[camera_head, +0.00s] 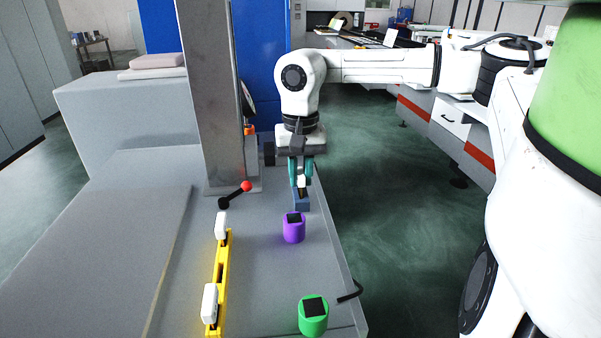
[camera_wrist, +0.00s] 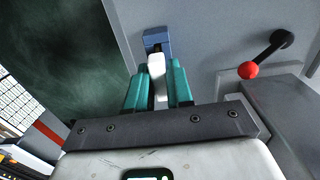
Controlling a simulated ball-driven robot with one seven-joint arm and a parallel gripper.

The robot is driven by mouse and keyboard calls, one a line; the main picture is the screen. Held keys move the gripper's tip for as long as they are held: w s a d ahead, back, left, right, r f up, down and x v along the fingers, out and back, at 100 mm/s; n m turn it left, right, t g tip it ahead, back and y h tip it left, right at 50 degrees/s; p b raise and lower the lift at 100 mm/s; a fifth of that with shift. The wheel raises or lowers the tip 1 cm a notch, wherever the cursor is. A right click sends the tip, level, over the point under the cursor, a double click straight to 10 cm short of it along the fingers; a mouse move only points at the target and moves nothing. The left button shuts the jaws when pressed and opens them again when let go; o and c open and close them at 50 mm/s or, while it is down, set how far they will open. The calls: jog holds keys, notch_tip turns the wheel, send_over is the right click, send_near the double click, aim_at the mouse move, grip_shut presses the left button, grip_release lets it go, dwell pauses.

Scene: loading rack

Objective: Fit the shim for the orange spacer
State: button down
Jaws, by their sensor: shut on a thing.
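My gripper (camera_head: 301,180) has teal fingers pointing down and is shut on a small white piece (camera_wrist: 157,68), which I take to be a shim. The white piece's lower end is at the dark slot of a blue block (camera_head: 302,204); I cannot tell whether it is inside. The blue block also shows in the wrist view (camera_wrist: 156,35), just beyond the fingertips. A yellow rack (camera_head: 223,262) holds two more white pieces, one at the far end (camera_head: 221,225) and one nearer (camera_head: 210,302). I see no clearly orange spacer on the bench.
A purple cylinder (camera_head: 293,230) and a green cylinder (camera_head: 313,318), both with dark tops, stand along the bench's right side. A grey column (camera_head: 210,100) and a red-knobbed lever (camera_head: 236,195) stand left of my gripper. The bench (camera_head: 265,285) drops off at right, near a black hook (camera_head: 351,292).

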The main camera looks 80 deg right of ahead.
aim_at(301, 172)
jog(key=shift+f+b, duration=0.5)
jog(key=shift+f, duration=0.25)
jog(key=c, duration=0.9)
grip_release()
jog(key=shift+r, duration=0.1)
notch_tip(301, 172, up, 11)
jog(key=shift+f+b, duration=0.15)
jog(key=shift+b, duration=0.35)
